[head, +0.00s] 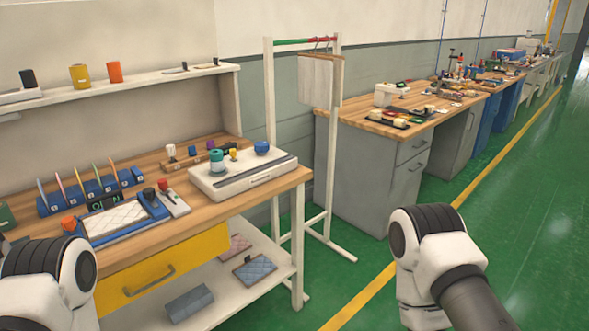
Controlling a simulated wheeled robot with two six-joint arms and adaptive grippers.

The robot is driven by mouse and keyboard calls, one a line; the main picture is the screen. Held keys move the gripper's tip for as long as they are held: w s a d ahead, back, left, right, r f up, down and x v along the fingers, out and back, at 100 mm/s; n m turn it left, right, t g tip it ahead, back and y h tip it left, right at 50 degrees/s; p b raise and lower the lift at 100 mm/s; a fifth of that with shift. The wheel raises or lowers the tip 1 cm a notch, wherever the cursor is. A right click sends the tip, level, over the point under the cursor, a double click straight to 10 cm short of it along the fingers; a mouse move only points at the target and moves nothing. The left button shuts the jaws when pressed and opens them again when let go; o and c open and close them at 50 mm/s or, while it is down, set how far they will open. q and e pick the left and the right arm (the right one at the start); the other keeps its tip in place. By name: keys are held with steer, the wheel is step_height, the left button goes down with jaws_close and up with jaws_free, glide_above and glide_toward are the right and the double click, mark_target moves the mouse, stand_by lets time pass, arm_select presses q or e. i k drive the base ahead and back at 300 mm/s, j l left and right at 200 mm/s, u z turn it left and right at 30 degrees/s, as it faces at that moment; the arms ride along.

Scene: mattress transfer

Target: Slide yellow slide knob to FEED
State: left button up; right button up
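A small yellow knob (233,155) is at the white panel box (245,180) on the right part of the near workbench. It is between a teal knob (217,160) and a blue dome (262,147). The yellow knob is too small to tell whether it sits in a slot. No FEED label can be read on the box. Parts of both my arms show at the lower left and lower right, well apart from the box. Neither gripper shows.
On the wooden bench (285,178), a blue-framed tray (128,218) with a quilted pad lies left of the box, beside a rack of coloured sticks (90,190). A white hanging stand (270,110) is just right of the bench. Green floor is clear at right.

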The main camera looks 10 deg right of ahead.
mark_target(233, 152)
steer(key=i+l+u, duration=0.1)
steer(key=i+l, duration=0.55)
steer(key=i, duration=0.25)
steer(key=i+l+u, duration=0.15)
steer(key=i+l, duration=0.55)
steer(key=i, duration=0.2)
